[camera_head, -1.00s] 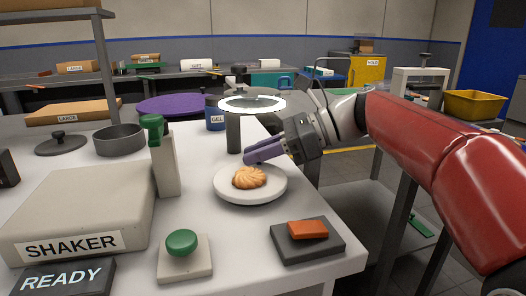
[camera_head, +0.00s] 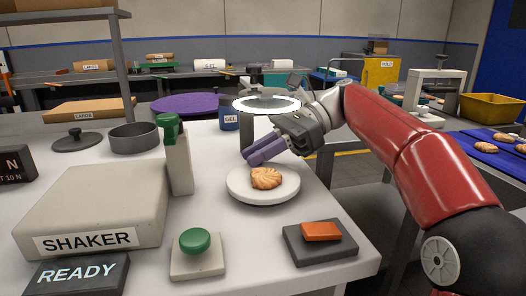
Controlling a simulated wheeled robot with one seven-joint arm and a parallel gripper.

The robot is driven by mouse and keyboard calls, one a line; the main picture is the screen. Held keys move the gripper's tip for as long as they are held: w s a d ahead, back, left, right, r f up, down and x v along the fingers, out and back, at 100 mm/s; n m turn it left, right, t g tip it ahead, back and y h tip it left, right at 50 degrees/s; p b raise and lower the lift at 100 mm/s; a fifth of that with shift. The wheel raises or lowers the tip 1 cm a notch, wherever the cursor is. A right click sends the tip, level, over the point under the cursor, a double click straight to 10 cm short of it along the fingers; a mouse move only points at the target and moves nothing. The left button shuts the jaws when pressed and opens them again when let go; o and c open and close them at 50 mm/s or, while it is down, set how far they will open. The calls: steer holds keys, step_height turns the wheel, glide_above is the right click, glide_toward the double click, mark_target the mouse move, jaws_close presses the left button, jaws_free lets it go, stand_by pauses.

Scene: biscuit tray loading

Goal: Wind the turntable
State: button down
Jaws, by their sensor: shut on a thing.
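The turntable is a white round disc (camera_head: 238,190) on the near white bench, with a golden ridged biscuit (camera_head: 266,178) lying on it. My gripper (camera_head: 251,158) reaches in from the right, its purple fingers pointing left and down at the disc's far rim. The fingers are shut at the turntable's far side. The exact part between them is hidden by the fingers.
A lit white ring lamp (camera_head: 266,104) hangs above and behind the disc on a grey post. A green-topped dispenser (camera_head: 177,160), the shaker box (camera_head: 95,210), a green button (camera_head: 195,241) and an orange switch (camera_head: 321,231) stand around it.

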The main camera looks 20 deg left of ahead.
steer(key=shift+s+a+r+n+g+h, duration=0.1)
steer(key=shift+a+n+g+h, duration=0.15)
steer(key=shift+n+g, duration=0.2)
stand_by(0.4)
steer(key=c, duration=1.6)
jaws_free()
steer(key=shift+c, duration=0.2)
steer(key=shift+d, duration=0.15)
